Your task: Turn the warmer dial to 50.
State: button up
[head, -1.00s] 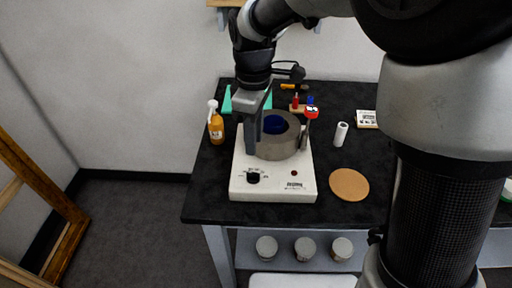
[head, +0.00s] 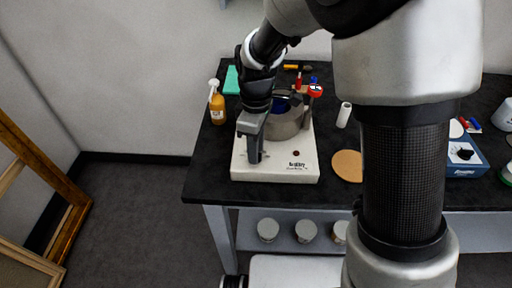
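The warmer (head: 285,174) is a white box on the black table with a grey round pot holder (head: 289,125) on top; a dark blue interior shows in it. The black dial on its front left, visible earlier, is now hidden behind my gripper (head: 254,158). My gripper points down at the front left of the warmer, its fingertips at or just above the dial's place. Whether it touches the dial, and how far its fingers are apart, I cannot tell. The dial's setting cannot be read.
An orange spray bottle (head: 217,107) stands left of the warmer. A cork disc (head: 347,166) and a white cylinder (head: 344,115) are to the right. A blue box (head: 466,160) with a dark knob is at far right. Several jars (head: 306,231) sit on the shelf below.

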grip_shut()
jog(key=shift+m, duration=0.3)
jog(key=m+p, duration=0.1)
jog(key=m, duration=0.4)
jog(key=shift+r, duration=0.1)
jog(key=m, duration=0.6)
jog(key=shift+s+a+p, duration=0.1)
jog(key=shift+p, duration=0.25)
jog(key=shift+o, duration=0.7)
grip_release()
